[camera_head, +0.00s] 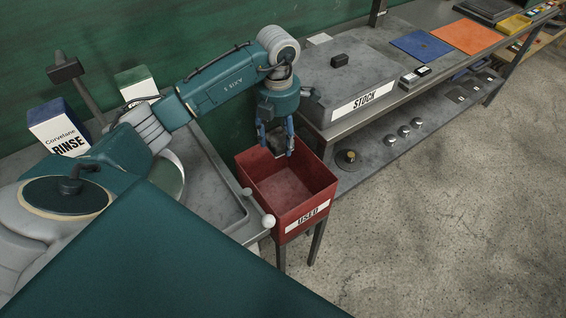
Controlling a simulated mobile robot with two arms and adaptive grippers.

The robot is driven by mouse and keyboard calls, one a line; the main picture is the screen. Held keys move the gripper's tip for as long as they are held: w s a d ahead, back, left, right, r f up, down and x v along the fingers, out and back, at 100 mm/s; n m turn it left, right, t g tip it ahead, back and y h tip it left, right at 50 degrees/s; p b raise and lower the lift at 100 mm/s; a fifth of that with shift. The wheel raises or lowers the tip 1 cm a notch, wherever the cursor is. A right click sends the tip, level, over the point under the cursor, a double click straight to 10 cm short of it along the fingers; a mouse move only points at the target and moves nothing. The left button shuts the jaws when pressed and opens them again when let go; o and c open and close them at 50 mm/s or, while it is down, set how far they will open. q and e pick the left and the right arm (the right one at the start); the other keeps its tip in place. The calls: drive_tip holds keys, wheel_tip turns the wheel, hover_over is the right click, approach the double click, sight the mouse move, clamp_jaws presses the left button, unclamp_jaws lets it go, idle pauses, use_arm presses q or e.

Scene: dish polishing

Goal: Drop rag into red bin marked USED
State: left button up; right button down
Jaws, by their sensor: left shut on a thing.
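The red bin (290,221) marked USED stands on dark legs near the middle of the view, with its top open. My left gripper (276,148) points down over the back part of the bin's opening. It is shut on the rag (277,145), a small dark greyish piece mostly hidden between the fingers. How far the fingertips are above the bin's floor is hard to tell. The part of the bin's floor that shows is bare. My right gripper is not in view.
A grey sink or basin (222,181) with a RINSE box (59,127) lies left of the bin. A bench with a STOCK block (350,75) stands to the right, with a lower shelf (375,151). Open concrete floor lies at right front.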

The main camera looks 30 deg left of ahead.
use_arm(q)
wheel_tip(320, 180, down, 6)
drive_tip(key=b, duration=0.3)
drive_tip(key=shift+r, duration=0.2)
drive_tip(key=o, duration=1.2)
wheel_tip(320, 180, up, 12)
drive_tip(key=shift+r, duration=0.1)
